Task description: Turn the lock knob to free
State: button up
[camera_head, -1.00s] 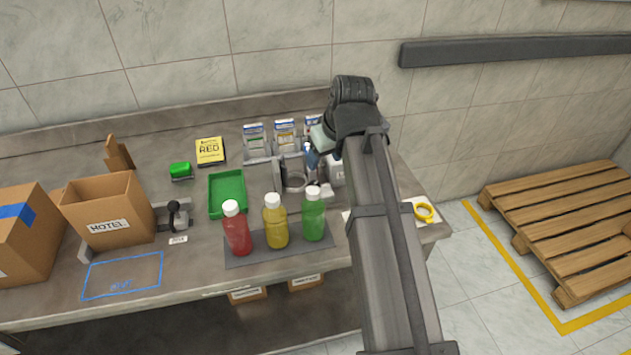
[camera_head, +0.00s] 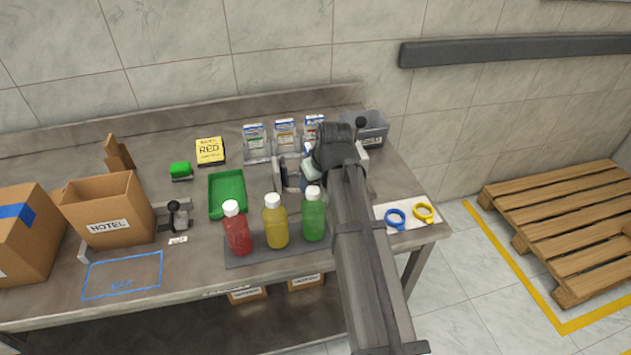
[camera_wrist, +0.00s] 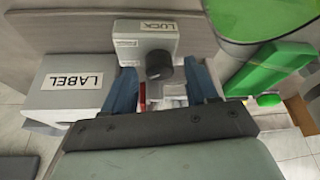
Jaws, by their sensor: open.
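The lock knob (camera_wrist: 160,66) is a dark round knob on a light grey box marked LOCK (camera_wrist: 146,33), upside down in the wrist view. My gripper (camera_wrist: 161,74) is open, with one blue finger on each side of the knob in that picture. I cannot tell whether the fingers touch it or how far off it is in depth.
A box marked LABEL (camera_wrist: 75,83) stands beside the left finger in the wrist view. Red (camera_head: 237,231), yellow (camera_head: 275,224) and green (camera_head: 313,217) bottles stand in front of the feeder.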

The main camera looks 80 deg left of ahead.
jog(key=shift+f, duration=0.1)
jog(key=shift+c, duration=0.2)
jog(key=c, duration=1)
jog(key=shift+m+t, duration=0.3)
jog(key=shift+m, duration=0.5)
jog(key=o, duration=1)
jog(key=shift+o, duration=0.2)
jog(key=v, duration=1.3)
jog(key=shift+d+r, duration=0.15)
jog(key=shift+r, duration=0.2)
